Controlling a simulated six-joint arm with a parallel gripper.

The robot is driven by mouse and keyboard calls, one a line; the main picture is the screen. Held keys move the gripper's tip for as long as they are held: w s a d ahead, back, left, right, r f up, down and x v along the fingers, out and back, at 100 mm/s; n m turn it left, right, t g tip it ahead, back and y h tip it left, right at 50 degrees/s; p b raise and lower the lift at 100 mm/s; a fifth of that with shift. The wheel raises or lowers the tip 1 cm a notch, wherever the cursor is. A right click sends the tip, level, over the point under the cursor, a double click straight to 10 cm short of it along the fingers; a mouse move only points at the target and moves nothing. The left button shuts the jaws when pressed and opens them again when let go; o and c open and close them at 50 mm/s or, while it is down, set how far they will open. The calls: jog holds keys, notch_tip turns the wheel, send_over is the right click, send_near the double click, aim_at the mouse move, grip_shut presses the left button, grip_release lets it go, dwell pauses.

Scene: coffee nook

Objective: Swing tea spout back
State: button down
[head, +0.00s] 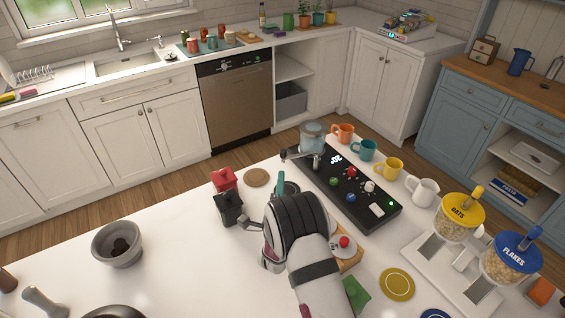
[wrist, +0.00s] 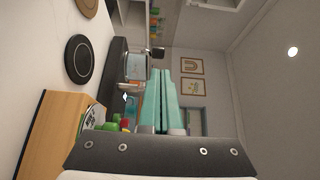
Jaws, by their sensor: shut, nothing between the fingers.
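The tea machine is a long black console (head: 345,190) with coloured knobs and a clear glass jar (head: 312,137) at its far left end. A thin metal spout (head: 297,154) sticks out to the left from below the jar. My gripper (head: 280,182) has teal fingers, pressed together and empty, nearer than the spout and apart from it. In the wrist view the shut fingers (wrist: 159,98) point towards the jar (wrist: 135,66). A small dark piece (wrist: 158,52) beside the jar may be the spout's end. My wrist hides part of the counter in the head view.
A cork disc (head: 257,177), a red canister (head: 223,180) and a black canister (head: 229,208) stand left of my gripper. Several mugs line the console's right side, such as the orange mug (head: 343,133). A wooden box (wrist: 48,128) is close below the wrist camera. A grey bowl (head: 117,244) is at left.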

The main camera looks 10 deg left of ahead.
aim_at(283, 155)
jog(key=w, duration=0.5)
jog(key=w+a, duration=0.1)
jog(key=w, duration=0.1)
jog(key=shift+w+a, duration=0.1)
jog(key=shift+w, duration=0.1)
jog(key=w+a, duration=0.4)
jog(key=w, duration=0.4)
dwell(0.6)
jog(key=shift+w, duration=0.1)
jog(key=shift+a, duration=0.1)
dwell(0.4)
